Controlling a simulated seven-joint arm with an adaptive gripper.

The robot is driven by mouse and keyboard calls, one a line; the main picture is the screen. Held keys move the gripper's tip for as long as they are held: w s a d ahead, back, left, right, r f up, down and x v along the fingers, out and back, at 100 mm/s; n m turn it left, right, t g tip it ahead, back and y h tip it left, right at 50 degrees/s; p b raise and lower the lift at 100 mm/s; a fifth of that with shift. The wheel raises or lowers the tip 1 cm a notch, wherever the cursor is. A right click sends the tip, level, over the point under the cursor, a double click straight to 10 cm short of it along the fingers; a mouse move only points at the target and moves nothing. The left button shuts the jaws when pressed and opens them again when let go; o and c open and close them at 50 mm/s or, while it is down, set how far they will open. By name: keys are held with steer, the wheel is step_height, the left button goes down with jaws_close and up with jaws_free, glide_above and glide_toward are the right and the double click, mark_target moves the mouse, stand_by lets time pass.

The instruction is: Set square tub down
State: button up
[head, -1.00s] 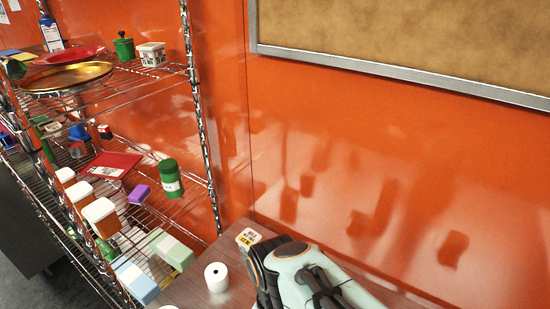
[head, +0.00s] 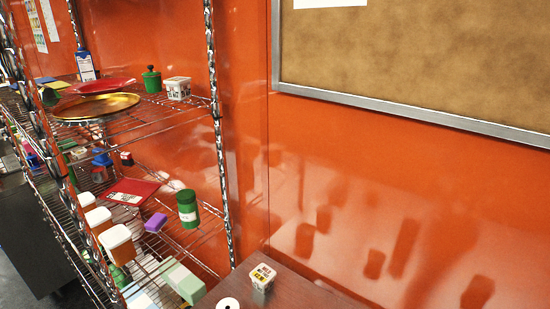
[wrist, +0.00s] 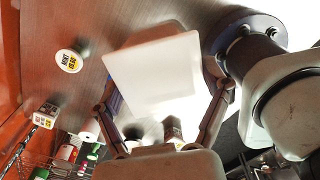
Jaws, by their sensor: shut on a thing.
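In the wrist view my gripper (wrist: 163,92) is shut on a plain white square tub (wrist: 150,68), its fingers on either side of it. The tub's square white face fills the space between the fingers and hides what is behind it. The brown table top (wrist: 125,22) shows beyond it; I cannot tell whether the tub touches it. Neither my gripper nor the held tub shows in the head view.
A labelled square tub (head: 262,276) stands on the table near the wall, beside a white roll (head: 228,303). In the wrist view a round labelled tub (wrist: 69,61) stands left of my gripper. A loaded wire rack (head: 226,170) stands left of the table.

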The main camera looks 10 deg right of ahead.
steer(key=shift+f, duration=0.55)
steer(key=shift+w+d+f, duration=1.25)
steer(key=shift+w+f, duration=0.75)
steer(key=shift+f, duration=0.25)
steer(key=shift+w+d+f, duration=1.25)
steer(key=shift+w+f, duration=0.7)
steer(key=shift+f, duration=0.25)
steer(key=shift+w+d+f, duration=1.25)
steer(key=shift+w+f, duration=0.75)
steer(key=shift+f, duration=0.25)
steer(key=o, duration=1.2)
steer(key=shift+f, duration=0.15)
